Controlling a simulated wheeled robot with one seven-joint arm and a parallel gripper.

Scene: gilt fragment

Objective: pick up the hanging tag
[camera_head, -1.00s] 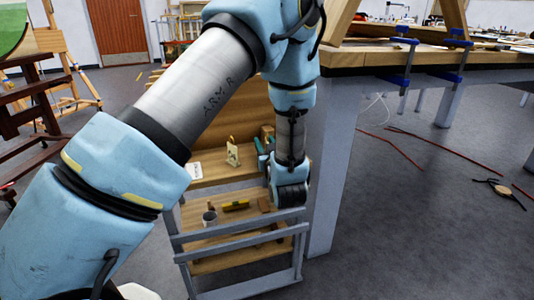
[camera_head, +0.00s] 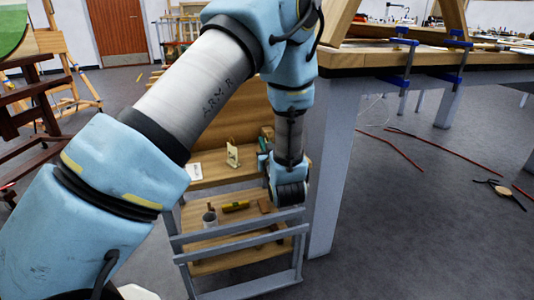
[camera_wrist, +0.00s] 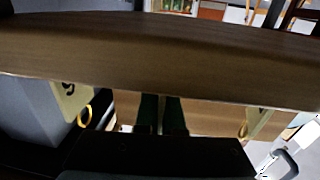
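A small cream tag-like piece (camera_head: 233,155) with a dark loop at its top stands upright on the upper wooden shelf of a cart; I cannot tell if it is the hanging tag. My gripper (camera_head: 265,151) is right of it, partly hidden by my wrist. In the wrist view, two dark green fingers (camera_wrist: 162,115) are close together with a thin pale strip between them. I cannot tell whether the strip is a gap or something held. Cream pieces with yellow rings show left (camera_wrist: 72,100) and right (camera_wrist: 258,122) of the fingers; the left one bears a digit.
A blurred wooden beam (camera_wrist: 160,58) crosses the wrist view close up. The cart (camera_head: 222,238) holds a grey cup (camera_head: 210,218), a yellow item (camera_head: 236,206) and a white card (camera_head: 194,171). A workbench (camera_head: 365,60) with blue clamps stands close right of my arm.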

